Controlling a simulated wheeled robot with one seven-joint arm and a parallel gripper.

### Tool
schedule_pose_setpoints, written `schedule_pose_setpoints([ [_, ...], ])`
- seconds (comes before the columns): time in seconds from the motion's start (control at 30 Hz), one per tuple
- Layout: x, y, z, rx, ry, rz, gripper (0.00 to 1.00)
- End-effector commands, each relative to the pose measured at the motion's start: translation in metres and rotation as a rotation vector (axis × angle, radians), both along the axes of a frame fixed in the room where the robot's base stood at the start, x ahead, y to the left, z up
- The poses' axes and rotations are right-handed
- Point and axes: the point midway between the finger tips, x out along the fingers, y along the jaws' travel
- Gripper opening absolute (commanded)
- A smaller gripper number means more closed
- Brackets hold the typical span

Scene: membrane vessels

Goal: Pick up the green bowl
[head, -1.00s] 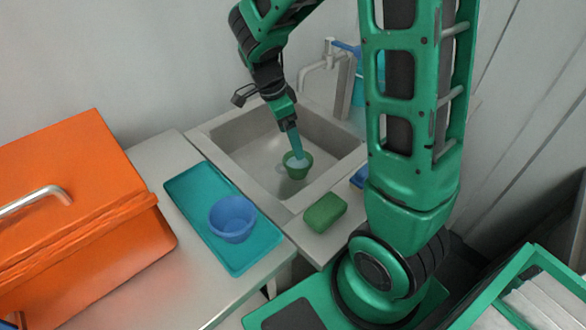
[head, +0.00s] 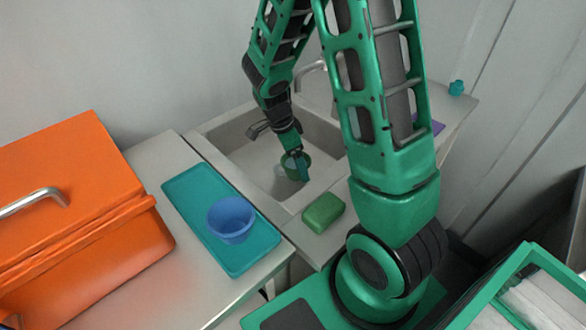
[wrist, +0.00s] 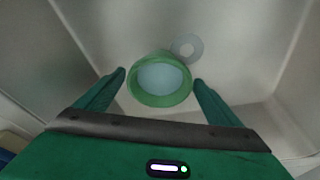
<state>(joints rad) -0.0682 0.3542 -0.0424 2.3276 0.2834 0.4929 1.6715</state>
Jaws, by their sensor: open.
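The green bowl (head: 290,166) is in the sink, partly covered by my gripper in the head view. In the wrist view the green bowl (wrist: 160,80) shows its round rim and a pale bluish inside. My gripper (head: 297,168) reaches down into the sink at the bowl. In the wrist view my gripper (wrist: 160,85) is open, with one finger on the left of the bowl and one on the right.
The sink (head: 235,150) has raised walls around the bowl, and a round drain (wrist: 187,47) lies just beyond it. A blue bowl (head: 231,219) stands on a teal tray (head: 190,190) to the left. A green sponge-like block (head: 323,212) lies at the sink's front edge. An orange box (head: 70,200) stands far left.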

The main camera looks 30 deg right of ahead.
Motion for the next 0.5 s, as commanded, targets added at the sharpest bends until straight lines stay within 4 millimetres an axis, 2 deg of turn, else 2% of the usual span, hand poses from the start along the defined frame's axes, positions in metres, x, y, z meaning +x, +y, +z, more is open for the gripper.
schedule_pose_setpoints([
  [0.17, -0.0002, -0.0003, -0.0003, 0.000, 0.000, 0.000, 0.88],
  [0.2, -0.0002, -0.0002, -0.0002, 0.000, 0.000, 0.000, 0.85],
  [0.4, 0.0000, -0.0001, -0.0002, 0.000, 0.000, 0.000, 0.38],
  [0.5, 0.0001, -0.0001, 0.0000, 0.000, -0.001, 0.000, 0.32],
])
